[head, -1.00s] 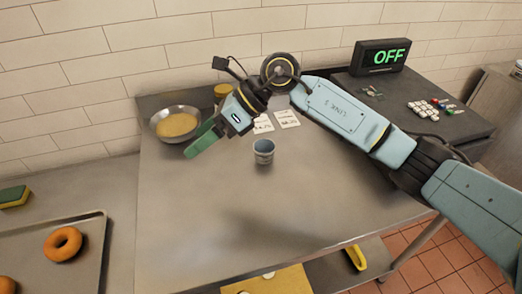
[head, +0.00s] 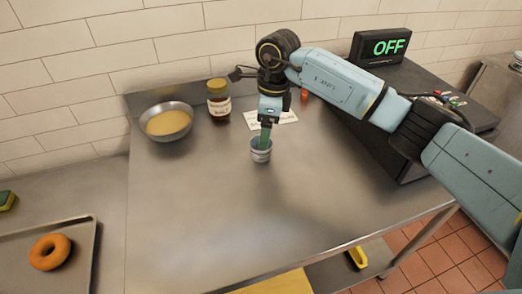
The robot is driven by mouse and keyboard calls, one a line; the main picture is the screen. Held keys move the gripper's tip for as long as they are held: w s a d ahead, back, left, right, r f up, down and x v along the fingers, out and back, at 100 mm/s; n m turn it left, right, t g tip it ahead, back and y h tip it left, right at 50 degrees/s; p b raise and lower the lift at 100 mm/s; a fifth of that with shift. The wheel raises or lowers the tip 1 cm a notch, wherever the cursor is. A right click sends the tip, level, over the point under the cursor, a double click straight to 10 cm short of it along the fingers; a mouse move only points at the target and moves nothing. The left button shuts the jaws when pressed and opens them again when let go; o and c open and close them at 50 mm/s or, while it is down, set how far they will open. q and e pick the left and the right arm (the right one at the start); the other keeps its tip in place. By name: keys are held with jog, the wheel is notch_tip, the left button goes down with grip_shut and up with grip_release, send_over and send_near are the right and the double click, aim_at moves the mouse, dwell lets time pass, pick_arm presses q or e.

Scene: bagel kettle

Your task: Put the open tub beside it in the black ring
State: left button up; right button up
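The open tub (head: 260,155) is a small grey-blue cup standing upright on the steel table (head: 215,215). My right gripper (head: 265,141) points down from above it. Its green fingers reach the tub's mouth and overlap the far rim. The fingers are seen nearly edge-on, so I cannot tell whether they are open or closed on the tub's wall. I cannot make out a black ring on the table. My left gripper is not in view.
A metal bowl of yellow liquid (head: 167,121) and a yellow-lidded jar (head: 218,99) stand at the back left. White cards (head: 284,118) lie behind the tub. A dark unit with an OFF display (head: 381,47) is at the right. The table front is clear.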

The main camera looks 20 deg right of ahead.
jog(key=shift+a+f, duration=0.2)
jog(key=shift+f, duration=0.7)
jog(key=shift+a+f, duration=0.15)
jog(key=shift+f, duration=0.7)
jog(key=shift+a+f, duration=0.2)
jog(key=shift+f, duration=0.7)
jog(key=shift+s, duration=0.1)
jog(key=c, duration=1.1)
jog(key=shift+r, duration=0.1)
